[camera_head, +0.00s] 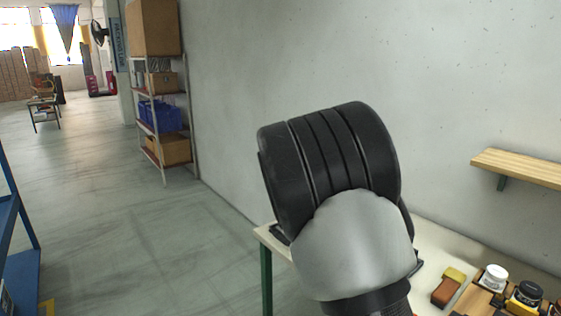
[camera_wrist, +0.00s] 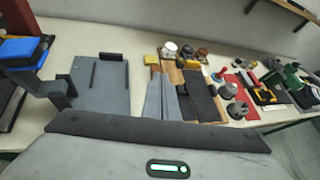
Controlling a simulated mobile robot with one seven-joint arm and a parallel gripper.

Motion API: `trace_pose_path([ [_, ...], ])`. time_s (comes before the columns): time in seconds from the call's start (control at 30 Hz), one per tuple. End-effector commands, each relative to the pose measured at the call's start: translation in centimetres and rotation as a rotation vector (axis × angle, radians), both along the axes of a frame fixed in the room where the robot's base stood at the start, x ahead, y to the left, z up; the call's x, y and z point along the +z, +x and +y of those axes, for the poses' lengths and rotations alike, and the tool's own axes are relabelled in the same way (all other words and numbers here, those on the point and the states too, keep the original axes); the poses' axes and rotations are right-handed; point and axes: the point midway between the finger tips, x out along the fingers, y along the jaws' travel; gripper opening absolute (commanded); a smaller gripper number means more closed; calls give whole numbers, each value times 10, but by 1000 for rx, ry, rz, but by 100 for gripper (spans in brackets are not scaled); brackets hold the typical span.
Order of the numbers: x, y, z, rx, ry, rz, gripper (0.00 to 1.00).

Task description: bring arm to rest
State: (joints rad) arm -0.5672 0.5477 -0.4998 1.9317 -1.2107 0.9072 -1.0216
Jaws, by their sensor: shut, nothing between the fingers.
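My gripper (camera_wrist: 160,135) shows only as its grey body with a dark front bar along the bottom of the wrist view; a small green light glows on the body. Its fingertips are hidden. No object is seen held. It faces a pale worktable (camera_wrist: 142,97), with clear space between it and the things there. In the head view my black and grey arm links stand folded upward in front of the table, and the gripper is not seen there.
The worktable carries a grey plate (camera_wrist: 90,90), a wooden tray (camera_wrist: 177,75), a brown-and-yellow brush (camera_head: 448,288), jars (camera_head: 494,277) and tools on a red mat (camera_wrist: 246,108). A wall shelf (camera_head: 520,167) is at right. A storage rack (camera_head: 165,150) stands behind left; open floor lies left.

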Motion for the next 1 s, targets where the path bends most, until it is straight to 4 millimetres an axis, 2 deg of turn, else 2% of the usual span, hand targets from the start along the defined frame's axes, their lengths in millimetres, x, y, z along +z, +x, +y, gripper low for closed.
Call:
trace_pose_path([
  [0.03,7,-23,-5,-101,127,-90,0],
  [0.1,12,-55,-5,-249,296,-214,0],
  [0.27,29,-122,14,-586,648,-483,0],
  [0.4,49,-174,43,-878,922,-697,0],
  [0.6,76,-238,92,-1265,1252,-951,0],
  [0.8,89,-273,126,-1518,1446,-1089,0],
  [1.0,92,-281,137,-1596,1497,-1122,0],
])
